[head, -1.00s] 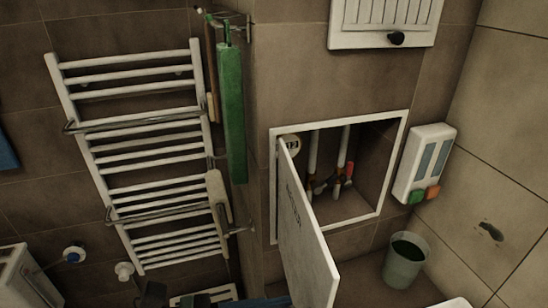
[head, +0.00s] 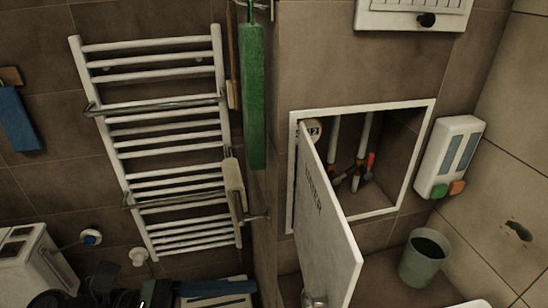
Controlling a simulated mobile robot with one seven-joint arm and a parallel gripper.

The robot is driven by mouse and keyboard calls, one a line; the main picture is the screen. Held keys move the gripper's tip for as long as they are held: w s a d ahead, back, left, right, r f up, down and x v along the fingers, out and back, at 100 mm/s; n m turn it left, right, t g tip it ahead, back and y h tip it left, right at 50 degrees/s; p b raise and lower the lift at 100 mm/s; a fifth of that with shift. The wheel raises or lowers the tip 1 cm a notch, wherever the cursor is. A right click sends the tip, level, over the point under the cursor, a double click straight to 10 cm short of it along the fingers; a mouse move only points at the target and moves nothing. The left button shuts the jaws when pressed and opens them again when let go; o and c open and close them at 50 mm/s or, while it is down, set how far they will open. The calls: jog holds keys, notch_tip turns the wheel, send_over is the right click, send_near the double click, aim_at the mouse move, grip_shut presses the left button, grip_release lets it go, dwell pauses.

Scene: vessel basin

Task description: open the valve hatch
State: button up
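The valve hatch door (head: 328,228) is a white panel with dark lettering. It stands open, hinged at the left side of a white frame (head: 427,140) in the wall, and swings out toward me. A small metallic round piece (head: 315,299) shows at its lower part, cut by the picture's bottom edge. Inside the recess are pale pipes (head: 365,133), a red-handled valve (head: 370,161) and a round dial marked with digits (head: 312,129). Dark shapes at the bottom left are too unclear to name.
A white towel rack (head: 160,135) and a hanging green object (head: 252,95) are left of the hatch. A dispenser (head: 450,157) hangs at its right. A grey-green bucket (head: 425,258) stands below right. A white vent panel (head: 412,12) is above.

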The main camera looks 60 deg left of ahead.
jog(key=b+v, duration=0.1)
jog(key=v, duration=0.5)
jog(key=shift+s, duration=0.15)
jog(key=shift+a, duration=0.1)
dwell(0.3)
